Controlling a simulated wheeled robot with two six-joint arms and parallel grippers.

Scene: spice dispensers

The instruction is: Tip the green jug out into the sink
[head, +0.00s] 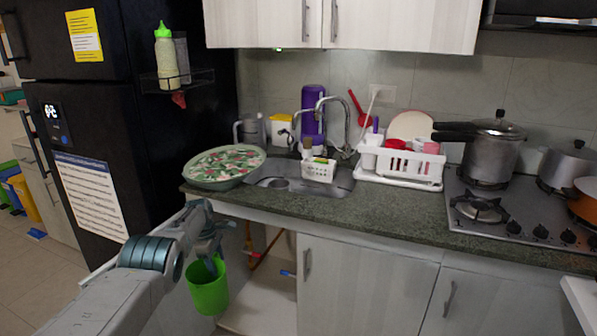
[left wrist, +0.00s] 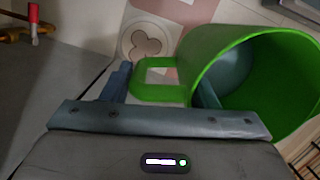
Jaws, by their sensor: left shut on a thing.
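The green jug (head: 208,289) hangs from my left gripper (head: 212,252), below counter height in front of the open space under the sink. In the left wrist view the jug (left wrist: 200,50) shows its round open mouth, and my left gripper (left wrist: 165,90) is shut on its square handle. Part of the jug's inside is visible; I cannot tell whether it holds anything. The metal sink (head: 335,183) is set in the dark counter, up and to the right of the jug. My right gripper is not in view.
A patterned round tray (head: 225,167) stands left of the sink. A white basket (head: 319,170) sits over the sink, and a white dish rack (head: 398,164) is to its right. The counter edge (head: 330,212) lies between jug and sink. A dark fridge (head: 105,130) stands at left.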

